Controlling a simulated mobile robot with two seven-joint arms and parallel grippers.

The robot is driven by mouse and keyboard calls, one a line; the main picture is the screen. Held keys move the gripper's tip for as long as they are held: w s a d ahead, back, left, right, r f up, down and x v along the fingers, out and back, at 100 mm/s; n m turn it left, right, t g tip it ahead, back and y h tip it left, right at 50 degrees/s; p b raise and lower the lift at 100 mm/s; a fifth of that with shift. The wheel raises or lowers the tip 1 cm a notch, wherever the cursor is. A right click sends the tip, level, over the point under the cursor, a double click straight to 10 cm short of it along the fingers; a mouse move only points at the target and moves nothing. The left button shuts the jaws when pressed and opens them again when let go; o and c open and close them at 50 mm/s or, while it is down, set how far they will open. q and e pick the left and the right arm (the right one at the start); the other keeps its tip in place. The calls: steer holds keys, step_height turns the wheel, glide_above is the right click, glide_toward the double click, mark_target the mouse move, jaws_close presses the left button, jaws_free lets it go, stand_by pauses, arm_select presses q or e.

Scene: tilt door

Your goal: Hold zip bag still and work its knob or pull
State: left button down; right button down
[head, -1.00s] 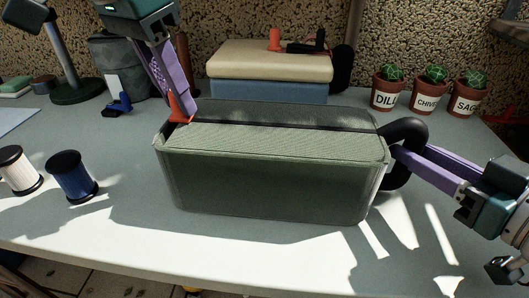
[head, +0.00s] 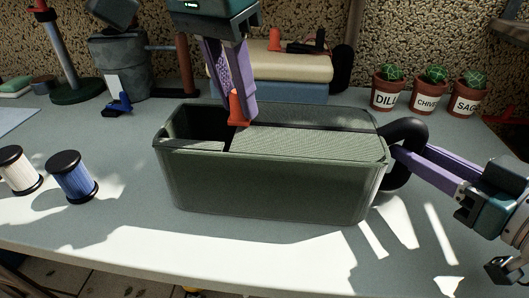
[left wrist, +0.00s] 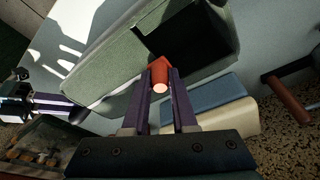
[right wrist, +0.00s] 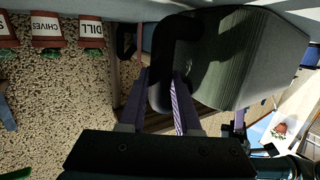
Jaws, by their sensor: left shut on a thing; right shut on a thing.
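The green zip bag (head: 265,182) stands on the grey table, its top open at the left end as a dark gap, the rest of the top flap flat. My left gripper (head: 238,112) is shut on the orange-red pull (head: 238,108) at the edge of the gap; the pull also shows in the left wrist view (left wrist: 160,76). My right gripper (head: 402,153) is shut on the black loop handle (head: 408,132) at the bag's right end. In the right wrist view the handle (right wrist: 160,62) sits between the fingers.
A cream and blue stack (head: 300,68) stands behind the bag. Labelled cactus pots (head: 388,92) are at the back right. A blue spool (head: 72,177) and a white spool (head: 18,170) stand at the left. The table in front of the bag is clear.

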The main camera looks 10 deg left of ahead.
arm_select(q)
steer(key=shift+d, duration=5.25)
arm_select(e)
steer(key=shift+f, duration=0.15)
arm_select(q)
steer(key=c, duration=0.7)
jaws_free()
steer(key=shift+a, duration=0.1)
steer(key=v, duration=0.2)
steer(key=w+v, duration=0.1)
steer(key=v, duration=0.3)
steer(key=shift+w+d+r, duration=0.1)
steer(key=shift+d+r, duration=0.25)
steer(key=shift+r, duration=0.25)
steer(key=w+d+r+v, duration=0.1)
steer(key=w+v, duration=0.1)
steer(key=v, duration=0.9)
glide_above(325, 125)
steer(key=s+a, duration=0.2)
steer(key=s, duration=0.2)
steer(key=shift+w, duration=0.2)
